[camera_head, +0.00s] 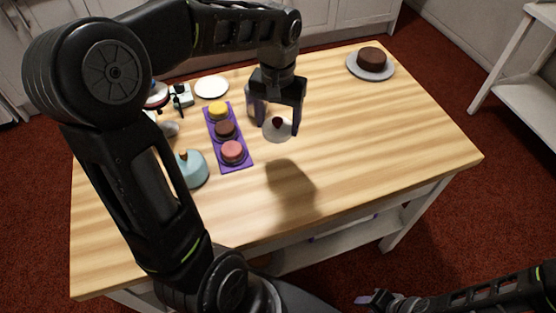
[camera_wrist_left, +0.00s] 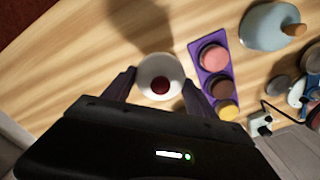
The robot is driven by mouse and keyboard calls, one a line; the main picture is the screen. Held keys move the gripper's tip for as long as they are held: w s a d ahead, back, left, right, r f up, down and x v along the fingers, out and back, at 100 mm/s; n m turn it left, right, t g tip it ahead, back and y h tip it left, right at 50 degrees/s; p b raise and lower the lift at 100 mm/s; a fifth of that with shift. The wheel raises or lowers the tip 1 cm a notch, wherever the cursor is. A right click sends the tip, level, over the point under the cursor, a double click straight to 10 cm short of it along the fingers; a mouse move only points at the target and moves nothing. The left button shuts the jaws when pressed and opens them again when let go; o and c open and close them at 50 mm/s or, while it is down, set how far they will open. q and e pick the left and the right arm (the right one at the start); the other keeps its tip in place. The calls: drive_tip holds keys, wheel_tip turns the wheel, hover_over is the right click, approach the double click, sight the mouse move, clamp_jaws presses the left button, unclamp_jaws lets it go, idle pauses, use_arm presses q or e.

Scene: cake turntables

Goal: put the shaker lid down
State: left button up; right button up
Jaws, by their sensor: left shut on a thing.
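The shaker lid (camera_head: 270,133) is a small white round piece with a dark red knob at its centre. It also shows in the left wrist view (camera_wrist_left: 156,62), between the fingers. My left gripper (camera_head: 273,120) is shut on the lid and points down, holding it above the wooden table; their shadow falls on bare wood nearer the front edge. In the left wrist view one finger (camera_wrist_left: 160,84) stands on each side of the lid. My right gripper (camera_head: 371,299) is low at the bottom edge, away from the table, and its opening is unclear.
A purple tray (camera_head: 240,165) with yellow, brown and pink round cakes lies left of the lid. A pale blue domed thing (camera_head: 193,172) stands beside it. A white plate (camera_head: 211,87) and a brown cake on a grey stand (camera_head: 371,71) are farther back.

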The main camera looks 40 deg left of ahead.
use_arm(q)
drive_tip(key=shift+f, duration=0.1)
hover_over(278, 156)
drive_tip(key=shift+f, duration=3)
drive_tip(key=shift+f, duration=0.1)
drive_tip(key=shift+f, duration=1.8)
drive_tip(key=shift+f, duration=0.15)
drive_tip(key=o, duration=1.3)
